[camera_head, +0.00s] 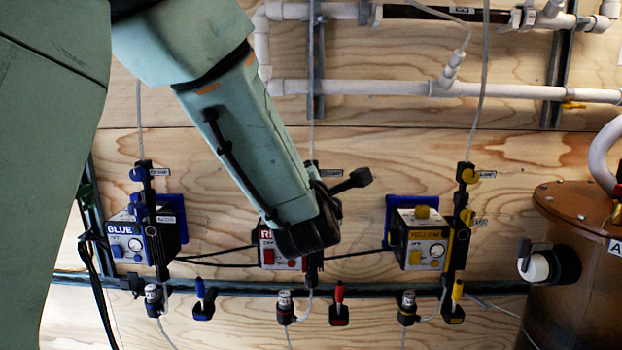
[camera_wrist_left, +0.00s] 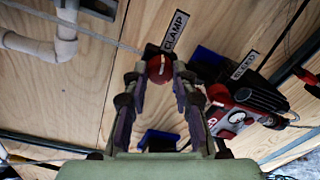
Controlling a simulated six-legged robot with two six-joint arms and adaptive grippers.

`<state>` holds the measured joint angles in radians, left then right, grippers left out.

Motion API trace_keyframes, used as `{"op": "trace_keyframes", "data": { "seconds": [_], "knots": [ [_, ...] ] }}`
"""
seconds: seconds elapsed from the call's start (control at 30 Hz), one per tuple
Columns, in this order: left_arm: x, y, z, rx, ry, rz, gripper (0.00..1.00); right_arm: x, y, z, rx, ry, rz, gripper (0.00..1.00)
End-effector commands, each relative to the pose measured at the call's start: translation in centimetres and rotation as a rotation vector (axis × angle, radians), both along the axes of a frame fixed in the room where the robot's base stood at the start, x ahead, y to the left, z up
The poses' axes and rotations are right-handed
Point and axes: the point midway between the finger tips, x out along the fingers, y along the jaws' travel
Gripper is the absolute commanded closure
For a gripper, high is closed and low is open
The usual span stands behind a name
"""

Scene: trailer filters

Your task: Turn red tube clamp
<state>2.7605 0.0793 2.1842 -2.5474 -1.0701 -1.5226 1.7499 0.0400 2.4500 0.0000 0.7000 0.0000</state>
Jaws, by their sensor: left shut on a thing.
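The red tube clamp (camera_wrist_left: 160,68) shows in the left wrist view as a round red knob with a pale mark, just beside the CLAMP label (camera_wrist_left: 175,30). My left gripper (camera_wrist_left: 160,84) has its fingertips on both sides of the knob and is shut on it. In the head view my left arm comes down from the top left and hides the red clamp and my fingers. The red pump box (camera_head: 268,250) is partly covered by my wrist; it also shows in the wrist view (camera_wrist_left: 222,118). My right gripper is in neither view.
The blue pump box (camera_head: 130,244) stands to the left and the yellow pump box (camera_head: 418,240) to the right. White pipes (camera_head: 440,90) run above. A brown tank (camera_head: 575,265) stands at the right. Thin tubes hang along the wooden wall.

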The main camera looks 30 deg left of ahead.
Motion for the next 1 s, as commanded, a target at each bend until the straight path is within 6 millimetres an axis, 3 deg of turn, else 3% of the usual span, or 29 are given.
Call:
{"op": "trace_keyframes", "data": {
  "seconds": [0.4, 0.97, 1.0],
  "knots": [
    [0.05, -0.01, 0.11, 0.159, 0.095, 0.001, 1.00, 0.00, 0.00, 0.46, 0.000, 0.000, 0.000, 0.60],
    [0.05, -0.01, 0.11, 0.183, 0.109, 0.000, 1.00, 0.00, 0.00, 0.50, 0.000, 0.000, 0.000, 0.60],
    [0.05, -0.01, 0.11, 0.183, 0.109, 0.000, 0.72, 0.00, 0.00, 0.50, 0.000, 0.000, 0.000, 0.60]
  ]
}}
